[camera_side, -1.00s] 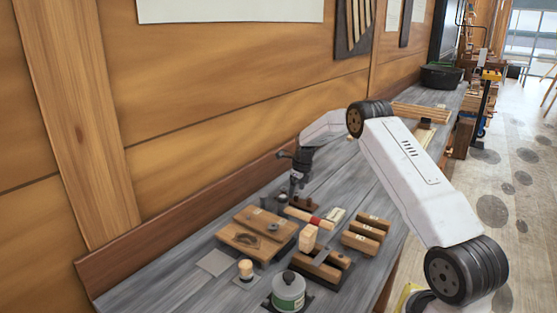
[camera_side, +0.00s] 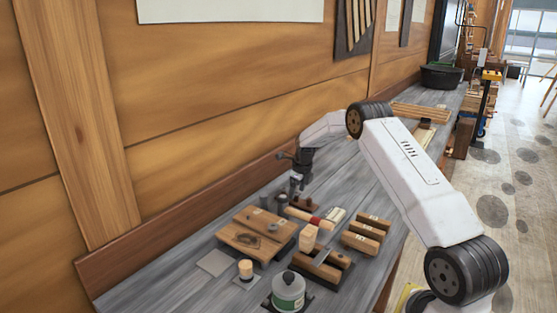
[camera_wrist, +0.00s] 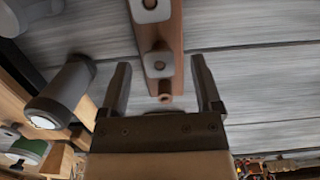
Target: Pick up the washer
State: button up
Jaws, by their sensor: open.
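My gripper (camera_wrist: 160,64) is open, its two dark fingers apart on either side of a narrow wooden strip. On the strip in the wrist view are washer-like grey metal pieces: a larger one (camera_wrist: 150,8) at the top edge, cut off by the frame, and a smaller one (camera_wrist: 158,62) between the fingertips. I cannot tell which is the task's washer. No contact with the fingers shows. In the side view my gripper (camera_side: 296,187) points down over the bench, close to the small dark-brown wooden strip (camera_side: 306,204); its metal pieces are too small to make out there.
A grey cylinder (camera_wrist: 62,95) stands left of the fingers. On the bench are a wooden board (camera_side: 250,240), a red-banded handled tool (camera_side: 314,220), slotted wooden blocks (camera_side: 366,236) and a green-labelled canister (camera_side: 288,291). The grey bench surface (camera_wrist: 265,70) right of the strip is clear.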

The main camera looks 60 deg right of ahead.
aim_at(298, 194)
dwell(0.3)
grip_shut()
jog(key=shift+r, duration=0.1)
jog(key=shift+r, duration=0.45)
notch_tip(298, 194, up, 3)
jog(key=shift+s+f, duration=0.1)
jog(key=s+a+r, duration=0.7)
jog(key=s+r, duration=0.2)
jog(key=s, duration=0.3)
jog(key=shift+r, duration=0.3)
